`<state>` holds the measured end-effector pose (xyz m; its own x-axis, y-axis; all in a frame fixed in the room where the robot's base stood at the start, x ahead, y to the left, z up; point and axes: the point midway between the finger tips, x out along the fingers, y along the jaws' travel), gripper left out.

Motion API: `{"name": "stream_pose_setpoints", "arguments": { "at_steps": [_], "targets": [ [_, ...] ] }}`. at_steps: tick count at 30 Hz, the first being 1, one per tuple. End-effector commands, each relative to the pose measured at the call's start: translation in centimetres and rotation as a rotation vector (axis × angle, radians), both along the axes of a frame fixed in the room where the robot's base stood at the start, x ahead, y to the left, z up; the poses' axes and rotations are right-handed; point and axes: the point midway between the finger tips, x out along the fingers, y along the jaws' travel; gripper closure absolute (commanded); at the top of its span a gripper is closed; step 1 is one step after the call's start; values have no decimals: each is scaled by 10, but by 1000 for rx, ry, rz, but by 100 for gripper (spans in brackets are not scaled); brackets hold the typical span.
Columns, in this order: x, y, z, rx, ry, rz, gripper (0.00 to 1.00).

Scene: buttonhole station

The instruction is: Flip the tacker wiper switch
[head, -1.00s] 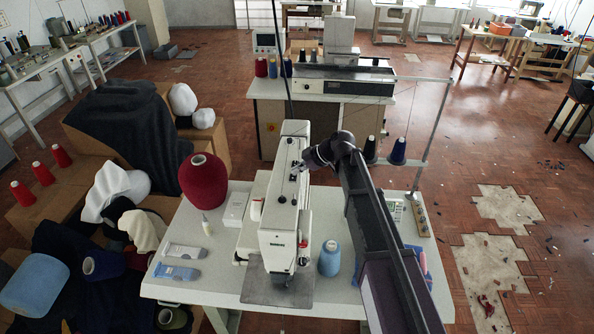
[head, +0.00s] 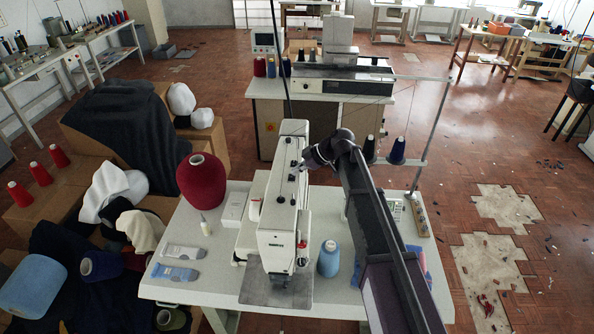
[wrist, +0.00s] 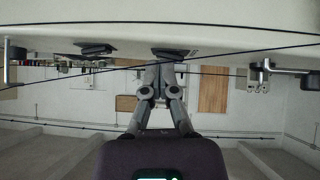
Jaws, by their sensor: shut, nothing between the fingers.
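The tacker, a white sewing machine (head: 277,210), stands on the pale table in the head view, with small dark fittings along its top. My gripper (wrist: 159,68) is shut and empty. In the head view it is at the right side of the machine's top, where it is too small and dark to make out. In the wrist view the white machine surface (wrist: 220,25) runs across the top, with a dark fitting (wrist: 170,53) just by my fingertips and another (wrist: 95,47) to the left. I cannot tell which is the wiper switch, nor whether my fingers touch it.
A red yarn cone (head: 203,180) stands left of the machine and a blue thread cone (head: 328,258) to its right. Dark thread cones (head: 397,150) stand behind my arm. Thin threads cross the wrist view near my fingers. A metal fitting (wrist: 262,72) is at its right.

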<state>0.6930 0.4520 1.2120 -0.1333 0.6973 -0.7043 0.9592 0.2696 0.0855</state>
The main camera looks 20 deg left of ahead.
Motion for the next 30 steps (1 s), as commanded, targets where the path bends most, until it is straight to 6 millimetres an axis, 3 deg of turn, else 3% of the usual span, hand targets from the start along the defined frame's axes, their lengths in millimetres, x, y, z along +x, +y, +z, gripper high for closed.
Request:
{"name": "stream_pose_setpoints", "arguments": {
  "at_steps": [18,30],
  "targets": [
    [-20,4,2,-1,-1,11,100],
    [-21,4,2,0,-1,12,100]
  ]
}}
